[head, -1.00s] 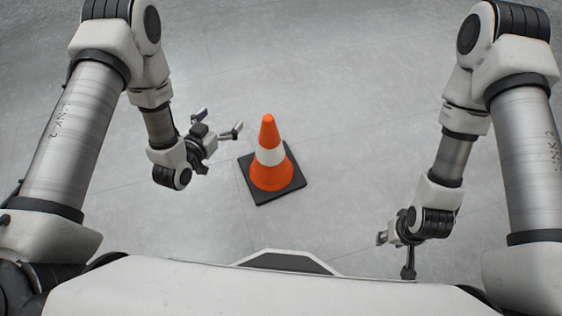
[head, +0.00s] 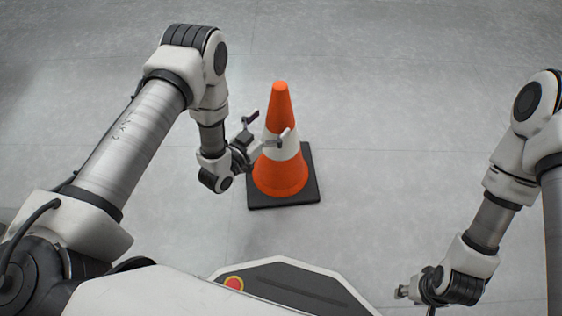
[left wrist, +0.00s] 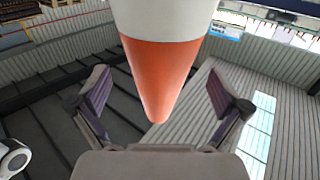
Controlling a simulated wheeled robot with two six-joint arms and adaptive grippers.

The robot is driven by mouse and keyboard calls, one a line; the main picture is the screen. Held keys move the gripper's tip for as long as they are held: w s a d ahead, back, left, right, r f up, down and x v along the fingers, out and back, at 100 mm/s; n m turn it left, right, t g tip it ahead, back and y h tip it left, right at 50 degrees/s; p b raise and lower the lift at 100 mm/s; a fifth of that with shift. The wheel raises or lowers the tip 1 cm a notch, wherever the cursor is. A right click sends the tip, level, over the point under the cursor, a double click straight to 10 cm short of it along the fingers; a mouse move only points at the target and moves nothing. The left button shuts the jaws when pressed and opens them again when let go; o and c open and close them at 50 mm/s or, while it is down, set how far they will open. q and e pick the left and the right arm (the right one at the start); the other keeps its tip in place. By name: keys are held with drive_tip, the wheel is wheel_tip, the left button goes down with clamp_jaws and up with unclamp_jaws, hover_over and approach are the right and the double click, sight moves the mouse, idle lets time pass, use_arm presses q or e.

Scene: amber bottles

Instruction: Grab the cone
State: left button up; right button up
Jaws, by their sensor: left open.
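The orange cone (head: 281,178) with a white band stands upright on a square black base on the floor, near the middle of the head view. My left gripper (head: 267,127) is open at the cone's upper part, with its fingers near the white band. In the left wrist view the cone (left wrist: 163,65) lies between the two spread fingers of the left gripper (left wrist: 165,102), with its orange tip toward the palm. I cannot tell whether a finger touches it. My right gripper (head: 411,293) is low at the right, away from the cone; its fingers are partly hidden.
The grey concrete floor (head: 400,110) is clear around the cone. My own base is at the bottom of the head view. Corrugated walls and windows show in the left wrist view.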

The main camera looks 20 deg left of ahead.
use_arm(q)
drive_tip(key=x, duration=0.1)
drive_tip(key=b+x, duration=0.2)
drive_tip(key=x, duration=0.1)
drive_tip(key=shift+w+f, duration=0.15)
drive_tip(key=shift+f, duration=0.2)
drive_tip(key=shift+w+r, duration=0.1)
drive_tip(key=shift+r, duration=0.1)
drive_tip(key=c, duration=1.7)
drive_tip(key=shift+r, duration=0.15)
